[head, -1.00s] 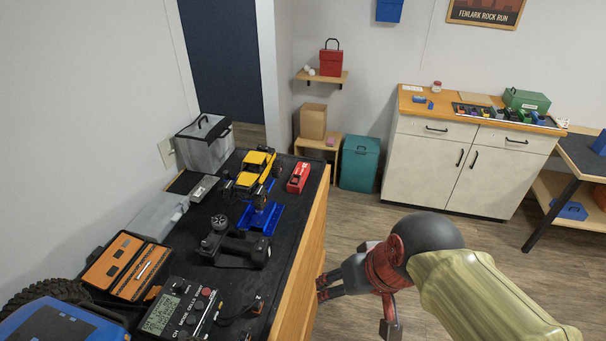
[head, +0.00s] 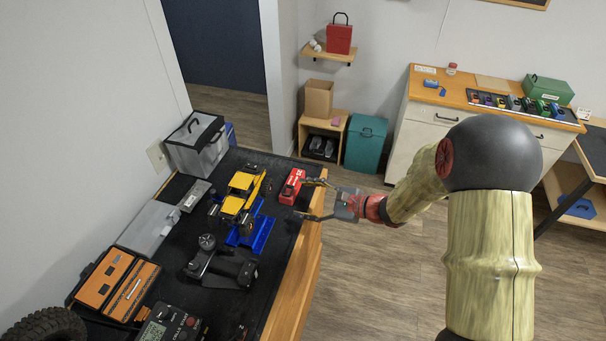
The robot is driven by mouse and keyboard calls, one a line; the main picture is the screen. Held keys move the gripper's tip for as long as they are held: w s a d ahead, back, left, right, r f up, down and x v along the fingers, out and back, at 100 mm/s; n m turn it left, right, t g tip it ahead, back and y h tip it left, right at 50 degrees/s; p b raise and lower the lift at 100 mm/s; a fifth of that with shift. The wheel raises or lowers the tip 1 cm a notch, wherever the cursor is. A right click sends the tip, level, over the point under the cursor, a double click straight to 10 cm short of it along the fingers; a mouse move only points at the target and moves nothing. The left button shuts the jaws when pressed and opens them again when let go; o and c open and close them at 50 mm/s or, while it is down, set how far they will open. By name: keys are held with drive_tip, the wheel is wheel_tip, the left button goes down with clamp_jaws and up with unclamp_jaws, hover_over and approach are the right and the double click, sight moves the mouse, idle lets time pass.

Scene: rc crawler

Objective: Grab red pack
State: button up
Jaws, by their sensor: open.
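The red pack (head: 291,187) is a small red block with white markings. It lies on the black top of the workbench (head: 270,275), near the right edge and right of the yellow crawler. My gripper (head: 311,198) reaches in from the right over the bench edge. Its two fingers are spread, one toward the far side and one toward the near side, and point left at the pack. The fingertips are at or just right of the pack's right end. I cannot tell whether they touch it. Nothing is held.
The yellow crawler (head: 240,190) stands on a blue stand (head: 254,234) just left of the pack. A black transmitter (head: 222,268) lies nearer. A grey clear-sided case (head: 198,142) stands at the back left. Open floor (head: 350,280) lies right of the bench.

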sight(283, 194)
drive_tip(key=shift+w+d+f+m, duration=0.3)
drive_tip(key=shift+w+d+f, duration=0.05)
drive_tip(key=shift+w, duration=0.15)
drive_tip(key=shift+w+f+t, duration=0.15)
drive_tip(key=shift+w+t, duration=0.05)
drive_tip(key=shift+t, duration=0.1)
drive_tip(key=x, duration=0.7)
drive_tip(key=shift+a+f, duration=0.1)
drive_tip(key=shift+a, duration=0.15)
drive_tip(key=shift+c, duration=0.6)
drive_tip(key=shift+s+f, duration=0.1)
drive_tip(key=c, duration=1.4)
